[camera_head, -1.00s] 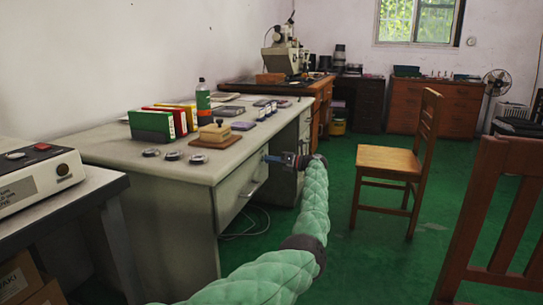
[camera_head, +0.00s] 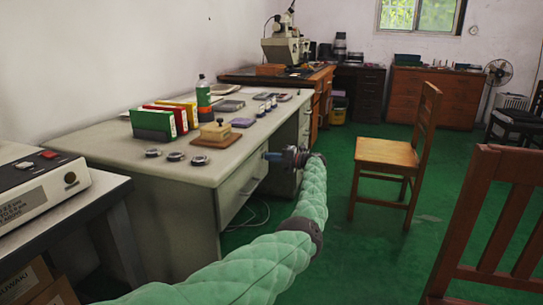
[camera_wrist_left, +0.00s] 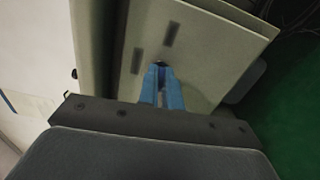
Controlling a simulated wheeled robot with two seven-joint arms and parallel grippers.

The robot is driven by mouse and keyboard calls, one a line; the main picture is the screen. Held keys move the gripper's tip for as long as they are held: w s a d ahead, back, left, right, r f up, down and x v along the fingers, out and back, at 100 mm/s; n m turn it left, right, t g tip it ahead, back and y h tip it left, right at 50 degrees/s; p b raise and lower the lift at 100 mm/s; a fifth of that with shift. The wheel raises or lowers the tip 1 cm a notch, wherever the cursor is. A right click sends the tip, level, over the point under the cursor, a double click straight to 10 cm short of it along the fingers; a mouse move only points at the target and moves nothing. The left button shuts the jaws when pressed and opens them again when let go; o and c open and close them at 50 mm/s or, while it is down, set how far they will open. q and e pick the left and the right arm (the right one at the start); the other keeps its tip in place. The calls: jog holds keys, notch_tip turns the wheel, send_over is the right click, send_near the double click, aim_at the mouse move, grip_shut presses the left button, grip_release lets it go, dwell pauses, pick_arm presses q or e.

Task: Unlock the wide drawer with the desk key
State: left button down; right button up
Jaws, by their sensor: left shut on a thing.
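The grey-beige desk (camera_head: 120,160) stands at the left, with a wide drawer (camera_head: 243,187) in its front under the top. My left gripper (camera_head: 268,156) is at the desk's front, near the upper right of the drawer. In the left wrist view its blue fingers (camera_wrist_left: 161,88) are together and point at a pale panel (camera_wrist_left: 185,60). A small dark spot, perhaps the lock (camera_wrist_left: 160,64), is right at their tips. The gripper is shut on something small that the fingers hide. I cannot make out the desk key itself. My right gripper is not in view.
Binders (camera_head: 153,124), a stamp block (camera_head: 214,132), a bottle (camera_head: 203,95) and several round metal pieces (camera_head: 175,156) sit on the desk. A wooden chair (camera_head: 388,152) stands to the right, another (camera_head: 490,220) nearer. Green floor between is clear.

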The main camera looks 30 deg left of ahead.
pick_arm(q)
jog(key=shift+m, duration=0.5)
jog(key=c, duration=1.6)
grip_release()
jog(key=shift+d, duration=0.1)
jog(key=shift+p+v, duration=0.5)
jog(key=shift+v, duration=3.3)
jog(key=shift+d, duration=0.1)
